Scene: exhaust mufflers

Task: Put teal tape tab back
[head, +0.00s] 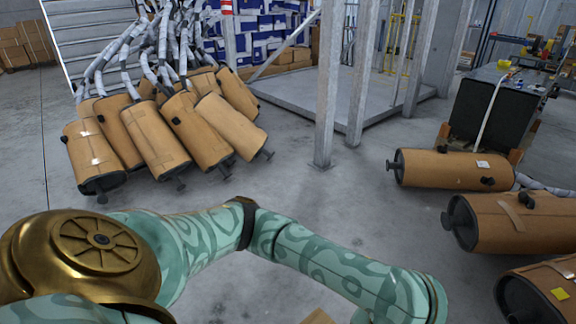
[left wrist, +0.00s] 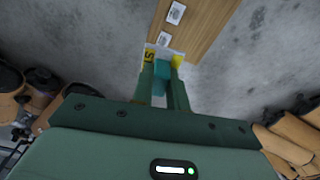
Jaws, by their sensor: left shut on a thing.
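My left gripper (left wrist: 162,82) shows in the left wrist view, with its two green fingers shut on a small teal piece, the teal tape tab (left wrist: 161,70). A yellow piece (left wrist: 177,62) and a pale piece with yellow and dark marks (left wrist: 150,57) lie just beyond the fingertips, at the near end of a brown surface (left wrist: 205,22). I cannot tell whether the teal tab touches them. In the head view my left arm crosses the bottom, and its gripper is out of the frame. My right gripper is in neither view.
Brown mufflers (head: 155,138) with grey-wrapped pipes lean together at the left. More mufflers (head: 450,169) lie along the right edge. White labels (left wrist: 176,13) sit on the brown surface. Grey posts (head: 329,85) stand at the back. The middle floor (head: 300,185) is clear.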

